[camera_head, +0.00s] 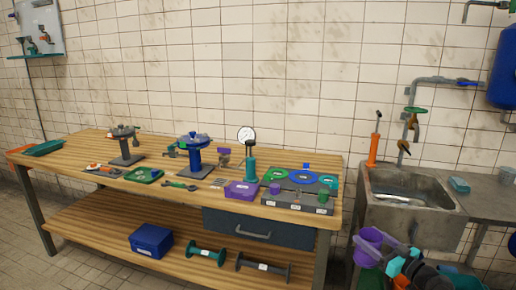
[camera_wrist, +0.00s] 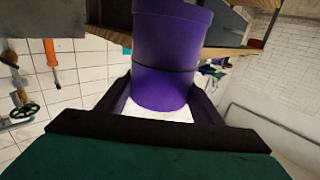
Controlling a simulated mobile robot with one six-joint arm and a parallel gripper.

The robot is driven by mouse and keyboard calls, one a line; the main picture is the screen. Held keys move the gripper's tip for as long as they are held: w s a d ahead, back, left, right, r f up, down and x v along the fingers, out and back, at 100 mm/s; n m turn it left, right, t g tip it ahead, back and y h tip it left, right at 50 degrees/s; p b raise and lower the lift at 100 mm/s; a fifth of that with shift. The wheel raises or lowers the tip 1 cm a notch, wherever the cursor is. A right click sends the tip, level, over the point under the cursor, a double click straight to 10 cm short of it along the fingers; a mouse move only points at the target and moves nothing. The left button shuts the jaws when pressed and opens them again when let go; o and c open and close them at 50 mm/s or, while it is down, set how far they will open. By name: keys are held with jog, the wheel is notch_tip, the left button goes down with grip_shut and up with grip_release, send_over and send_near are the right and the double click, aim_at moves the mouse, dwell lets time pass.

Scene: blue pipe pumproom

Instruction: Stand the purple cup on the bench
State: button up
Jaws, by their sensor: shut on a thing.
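The purple cup (camera_head: 369,246) is at the lower right in the head view, in front of the space between the bench and the sink. In the wrist view the purple cup (camera_wrist: 166,55) fills the upper middle, between the two jaws. My gripper (camera_head: 389,257) is shut on the cup, and its jaws also show in the wrist view (camera_wrist: 165,100). The cup is held clear of the bench. The wooden bench (camera_head: 105,150) stands to the left, its top crowded toward the right end.
A stone sink (camera_head: 412,212) stands right of the bench. The bench's back left looks clear.

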jog(key=s+a+n+g+y+p, duration=0.1)
jog(key=s+a+n+g+y, duration=0.1)
jog(key=a, duration=0.9)
jog(key=s+a+f+n+g+y+p, duration=0.1)
jog(key=a+n+g+y, duration=0.2)
jog(key=a, duration=0.9)
jog(key=shift+s+n+g+y+p, duration=0.3)
jog(key=shift+s+n+g+y, duration=0.1)
jog(key=shift+y, duration=0.6)
jog(key=shift+w+d, duration=0.1)
jog(key=shift+d, duration=0.05)
